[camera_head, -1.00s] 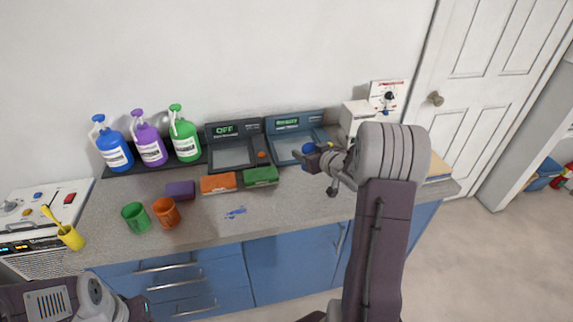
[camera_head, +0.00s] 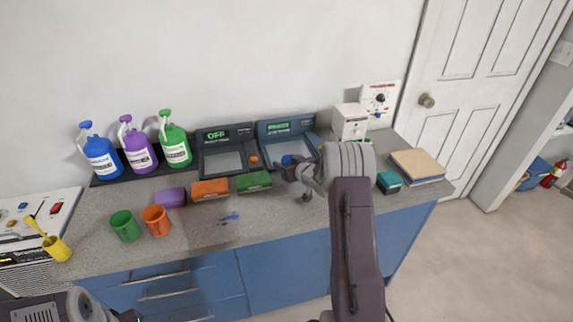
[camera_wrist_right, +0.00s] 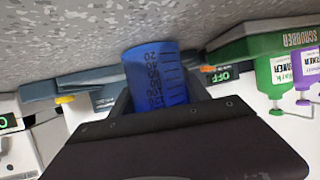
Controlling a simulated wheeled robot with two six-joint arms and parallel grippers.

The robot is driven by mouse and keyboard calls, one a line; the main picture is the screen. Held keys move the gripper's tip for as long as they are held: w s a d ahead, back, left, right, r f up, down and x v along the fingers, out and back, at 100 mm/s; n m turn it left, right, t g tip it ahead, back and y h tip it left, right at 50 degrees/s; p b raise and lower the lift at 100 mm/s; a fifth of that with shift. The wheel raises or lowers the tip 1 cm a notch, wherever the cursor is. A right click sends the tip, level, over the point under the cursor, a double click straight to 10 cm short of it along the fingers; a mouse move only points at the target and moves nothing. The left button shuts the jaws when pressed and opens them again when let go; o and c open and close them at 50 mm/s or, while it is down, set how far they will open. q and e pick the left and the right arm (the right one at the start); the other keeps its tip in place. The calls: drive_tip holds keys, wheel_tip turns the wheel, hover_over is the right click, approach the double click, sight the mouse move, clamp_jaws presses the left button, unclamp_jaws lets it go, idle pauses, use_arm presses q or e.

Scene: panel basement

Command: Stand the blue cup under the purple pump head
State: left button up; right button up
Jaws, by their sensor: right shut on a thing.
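My right gripper (camera_head: 292,168) is shut on the blue cup (camera_head: 288,160), over the front part of the right-hand dark panel device. In the right wrist view the blue cup (camera_wrist_right: 155,78) sits between the fingers, with dark markings on its side. Most of it is hidden by the gripper in the head view. The purple pump bottle (camera_head: 139,150) stands between a blue pump bottle (camera_head: 102,158) and a green one (camera_head: 175,146) on a dark tray at the back left. The purple pump head (camera_head: 125,119) points toward the front left. My left gripper's jaws are out of frame.
Green (camera_head: 125,228) and orange (camera_head: 156,221) cups stand on the counter before the bottles. Purple (camera_head: 170,197), orange (camera_head: 210,190) and green (camera_head: 254,182) blocks lie in a row. The counter front is mostly clear.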

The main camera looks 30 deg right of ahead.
drive_tip(key=shift+s, duration=0.1)
drive_tip(key=shift+f, duration=0.15)
drive_tip(key=o, duration=1.4)
